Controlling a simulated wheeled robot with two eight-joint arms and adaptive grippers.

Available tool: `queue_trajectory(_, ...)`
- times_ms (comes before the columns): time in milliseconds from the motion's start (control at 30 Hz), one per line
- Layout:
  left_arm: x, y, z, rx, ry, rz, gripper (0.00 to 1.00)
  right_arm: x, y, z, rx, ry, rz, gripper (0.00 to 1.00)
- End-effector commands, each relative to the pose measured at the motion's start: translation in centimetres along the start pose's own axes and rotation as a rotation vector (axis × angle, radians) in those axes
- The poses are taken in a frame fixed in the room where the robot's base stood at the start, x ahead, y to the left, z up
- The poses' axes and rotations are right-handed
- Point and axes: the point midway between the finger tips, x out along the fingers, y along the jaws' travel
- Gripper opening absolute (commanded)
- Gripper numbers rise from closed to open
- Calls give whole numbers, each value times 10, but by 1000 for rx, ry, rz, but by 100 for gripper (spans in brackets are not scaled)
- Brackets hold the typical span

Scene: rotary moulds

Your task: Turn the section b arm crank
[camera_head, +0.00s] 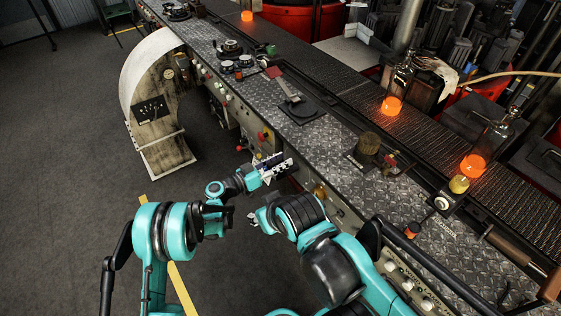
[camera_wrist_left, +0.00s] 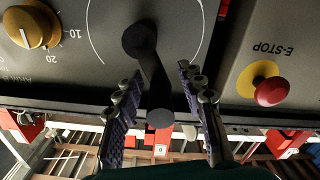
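A black crank (camera_wrist_left: 152,72) sits on the grey panel in the left wrist view, its round hub above and its handle end below. My left gripper (camera_wrist_left: 160,82) is open there, with one finger on each side of the crank arm and visible gaps to both. In the head view my left gripper (camera_head: 276,168) is at the front panel of the long console; the crank cannot be made out there. My right gripper (camera_head: 252,218) hangs lower, in front of the console and away from the panel; its fingers are too small to tell.
In the left wrist view a yellow knob (camera_wrist_left: 32,26) with a dial is left of the crank and a red E-stop button (camera_wrist_left: 271,91) is right. In the head view orange glowing glass (camera_head: 391,105) stands along the conveyor (camera_head: 345,92). Grey floor (camera_head: 70,190) is clear at left.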

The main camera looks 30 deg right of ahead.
Motion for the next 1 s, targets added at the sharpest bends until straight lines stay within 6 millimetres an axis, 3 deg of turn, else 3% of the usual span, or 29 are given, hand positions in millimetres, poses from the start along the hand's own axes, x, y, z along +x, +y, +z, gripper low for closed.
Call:
queue_trajectory(167,-19,-1,-1,0,1,-2,39,0,0,0,0,0,0,40)
queue_trajectory(400,-72,-1,0,0,1,-4,39,0,0,0,0,0,0,40)
queue_trajectory(600,-106,-1,0,0,0,-2,39,0,0,0,0,0,0,40)
queue_trajectory(800,-120,0,1,1,-1,0,39,0,0,0,0,0,0,40)
queue_trajectory(1000,-120,0,1,1,-1,0,39,0,0,0,0,0,0,40)
